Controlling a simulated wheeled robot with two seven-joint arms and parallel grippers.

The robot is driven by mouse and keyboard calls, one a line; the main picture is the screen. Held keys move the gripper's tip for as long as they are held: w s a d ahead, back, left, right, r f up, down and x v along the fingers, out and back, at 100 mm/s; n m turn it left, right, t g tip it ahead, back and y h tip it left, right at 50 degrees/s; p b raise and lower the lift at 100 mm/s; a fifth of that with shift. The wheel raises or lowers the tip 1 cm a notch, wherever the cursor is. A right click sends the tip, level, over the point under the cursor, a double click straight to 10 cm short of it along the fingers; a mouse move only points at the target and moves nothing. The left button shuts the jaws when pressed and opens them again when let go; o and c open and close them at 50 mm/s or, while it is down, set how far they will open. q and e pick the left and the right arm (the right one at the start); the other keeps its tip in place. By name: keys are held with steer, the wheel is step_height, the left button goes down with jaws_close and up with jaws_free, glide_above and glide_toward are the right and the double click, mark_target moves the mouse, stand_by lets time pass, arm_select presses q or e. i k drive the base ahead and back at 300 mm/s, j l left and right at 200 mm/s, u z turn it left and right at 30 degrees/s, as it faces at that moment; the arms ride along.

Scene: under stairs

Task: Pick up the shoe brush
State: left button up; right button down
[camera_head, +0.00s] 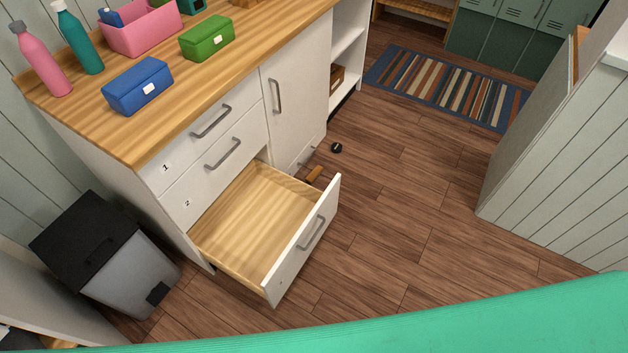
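A small orange-brown object (314,174) lies on the floor just behind the open drawer's front corner. It may be the shoe brush, but it is too small to tell; the drawer front partly hides its surroundings. The bottom drawer (245,220) of the white cabinet (155,190) is pulled out and its visible inside is empty. Neither of my grippers is in view.
A black round object (336,148) lies on the floor beyond. Boxes, blue (138,85) and green (207,38), a pink bin (143,30) and bottles stand on the countertop. A trash bin (110,255) stands left. Floor right of the drawer is clear.

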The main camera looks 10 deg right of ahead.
mark_target(318, 170)
steer(key=i+l+z, duration=0.6)
steer(key=i+l, duration=0.25)
steer(key=i+l+z, duration=0.3)
steer(key=i, duration=0.2)
steer(key=i+l+z, duration=0.25)
steer(key=i, duration=0.25)
steer(key=i+u, duration=0.25)
steer(key=u, duration=0.15)
steer(key=i+u, duration=0.35)
steer(key=i+l+u, duration=0.15)
steer(key=u, duration=0.25)
steer(key=i+l+u, duration=0.2)
steer(key=u, duration=0.2)
steer(key=i, duration=0.1)
